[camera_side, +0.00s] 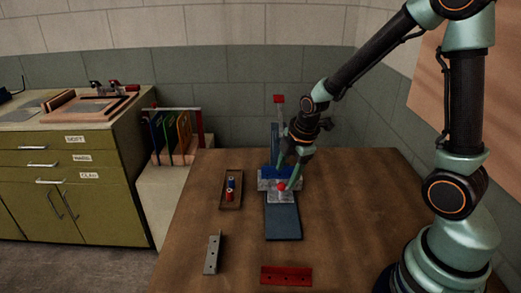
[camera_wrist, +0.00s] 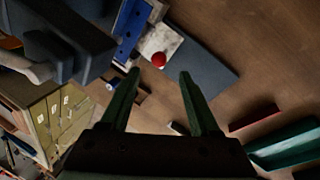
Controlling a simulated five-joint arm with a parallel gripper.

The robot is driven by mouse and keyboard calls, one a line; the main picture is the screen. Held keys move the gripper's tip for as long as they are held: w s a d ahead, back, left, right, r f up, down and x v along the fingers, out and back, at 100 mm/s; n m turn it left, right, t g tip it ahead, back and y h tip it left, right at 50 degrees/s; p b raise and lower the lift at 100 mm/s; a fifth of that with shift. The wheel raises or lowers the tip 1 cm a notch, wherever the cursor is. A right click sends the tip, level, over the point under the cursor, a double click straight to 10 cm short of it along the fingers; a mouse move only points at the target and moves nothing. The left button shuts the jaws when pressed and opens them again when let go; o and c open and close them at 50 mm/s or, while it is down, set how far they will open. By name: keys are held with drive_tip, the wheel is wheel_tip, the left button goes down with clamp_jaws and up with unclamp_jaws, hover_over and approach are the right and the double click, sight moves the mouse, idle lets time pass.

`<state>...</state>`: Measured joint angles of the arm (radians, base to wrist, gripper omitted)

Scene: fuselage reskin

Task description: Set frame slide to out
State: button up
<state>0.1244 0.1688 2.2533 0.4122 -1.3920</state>
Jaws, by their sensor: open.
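The frame slide shows as a pale plate (camera_side: 273,197) with a round red knob (camera_side: 281,187) on it. It sits at the front of a blue and grey block (camera_side: 264,184), at the back end of a dark flat track (camera_side: 283,223). My gripper (camera_side: 290,170) is open, pointing down close above the knob. In the wrist view the red knob (camera_wrist: 158,59) appears between and just beyond the fingertips (camera_wrist: 160,72), on the pale plate (camera_wrist: 165,42) beside the blue part (camera_wrist: 127,32). Nothing is seen between the fingers; I cannot tell whether either touches the knob.
A dark upright post with a red top (camera_side: 279,99) stands behind the block. A small tray (camera_side: 231,203) with blue and red pieces lies left. A grey bracket (camera_side: 213,252) and a red bracket (camera_side: 286,276) lie at the front. The track's front part is clear.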

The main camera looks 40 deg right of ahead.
sight(283, 185)
drive_tip(key=shift+d+x, duration=0.1)
drive_tip(key=shift+x, duration=1.65)
drive_tip(key=shift+d+x, duration=0.15)
drive_tip(key=shift+x, duration=1.6)
clamp_jaws()
